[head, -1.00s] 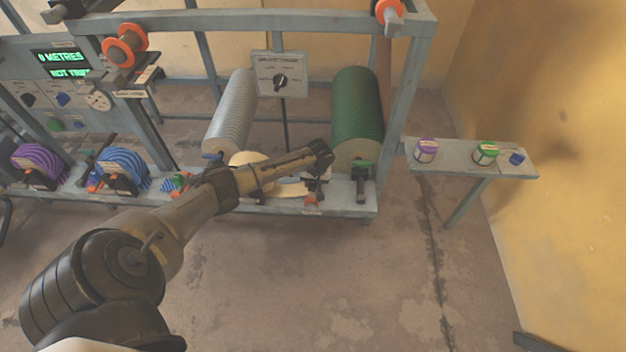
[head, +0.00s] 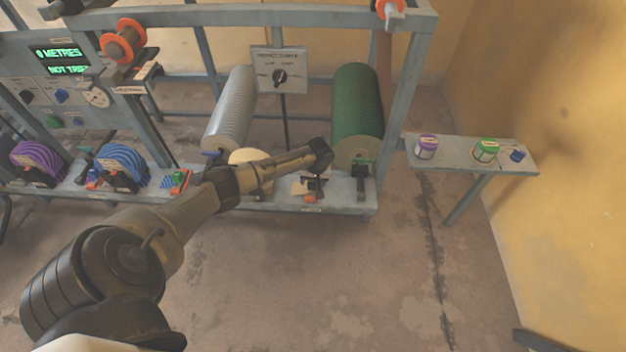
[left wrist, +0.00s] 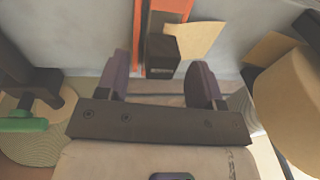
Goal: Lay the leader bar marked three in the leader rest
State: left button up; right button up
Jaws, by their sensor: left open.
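My left gripper (head: 316,180) is over the front shelf, between the cream roll (head: 250,160) and the green roll (head: 357,115). In the left wrist view its two fingers (left wrist: 162,80) stand apart, open. A dark block (left wrist: 162,53), perhaps the leader bar's end, lies ahead between them, over an orange-edged slot that may be the leader rest (left wrist: 139,35). A cream flap (left wrist: 195,38) sticks out beside the block. No number three is readable. In the head view an orange piece (head: 310,199) shows below the gripper. My right gripper is not in view.
A silver roll (head: 230,110) stands behind the cream roll. Purple (head: 38,160) and blue (head: 122,165) reels sit on the shelf to the left. A side ledge (head: 455,150) at the right holds small tubs. The floor in front is clear.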

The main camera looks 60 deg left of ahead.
pick_arm(q)
jog(key=shift+r, duration=0.1)
notch_tip(320, 180, up, 13)
jog(key=d+p, duration=0.2)
jog(key=p, duration=0.7)
jog(key=shift+w+r, duration=0.2)
jog(key=shift+w, duration=0.1)
